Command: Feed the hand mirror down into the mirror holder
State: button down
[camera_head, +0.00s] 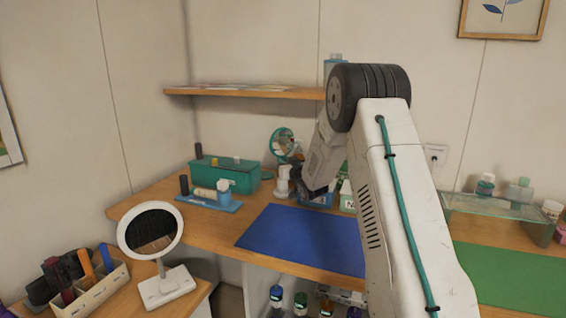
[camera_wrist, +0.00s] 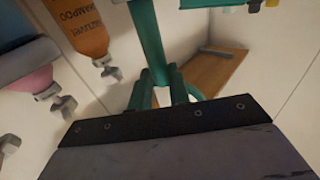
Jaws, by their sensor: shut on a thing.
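The hand mirror (camera_head: 282,143) has a round teal-rimmed head and stands up above the back of the counter in the head view. Its teal handle (camera_wrist: 148,40) runs up from between my fingers in the wrist view. My gripper (camera_wrist: 160,88) is shut on the handle. In the head view my wrist covers most of the gripper and the handle's lower part. A small white piece (camera_head: 283,182) stands on the counter below the mirror head. It may be the mirror holder, but I cannot tell for sure.
A teal box (camera_head: 232,174) and a blue tray (camera_head: 215,204) with small items stand left of the mirror. A blue mat (camera_head: 290,236) lies clear in front. A wooden shelf (camera_head: 240,92) hangs above. A white round mirror on a stand (camera_head: 167,284) is at lower left.

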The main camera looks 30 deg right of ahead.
jog(key=shift+f, duration=0.7)
dwell(0.3)
jog(key=c, duration=1.2)
grip_release()
jog(key=shift+c, duration=0.2)
